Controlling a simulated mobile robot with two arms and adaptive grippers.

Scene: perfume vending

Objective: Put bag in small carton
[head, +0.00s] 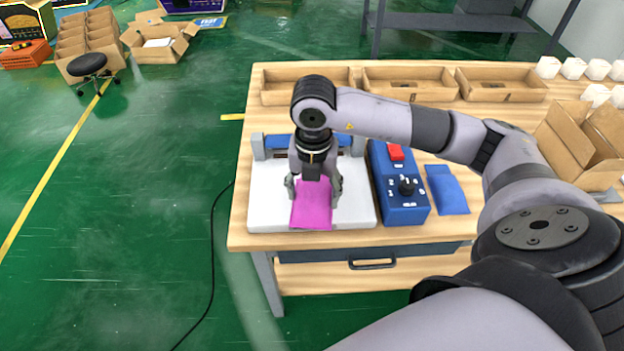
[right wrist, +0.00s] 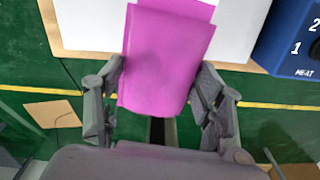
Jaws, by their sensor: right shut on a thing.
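A magenta bag (head: 312,212) hangs over the white plate of the sealing machine on the table. My right gripper (head: 315,186) is shut on it from above. In the right wrist view the bag (right wrist: 165,60) is flat between the two fingers (right wrist: 162,90), and its far end lies over the white plate. An open brown carton (head: 572,150) with raised flaps stands at the table's right end, well away from the gripper; its inside is mostly hidden. My left gripper is not in view.
The white sealing machine (head: 262,205) has a blue control box (head: 403,208) beside it. A blue bag (head: 447,190) lies right of that. Shallow cardboard trays (head: 503,87) line the back edge. White jars (head: 572,68) stand at back right. My right arm crosses above the table.

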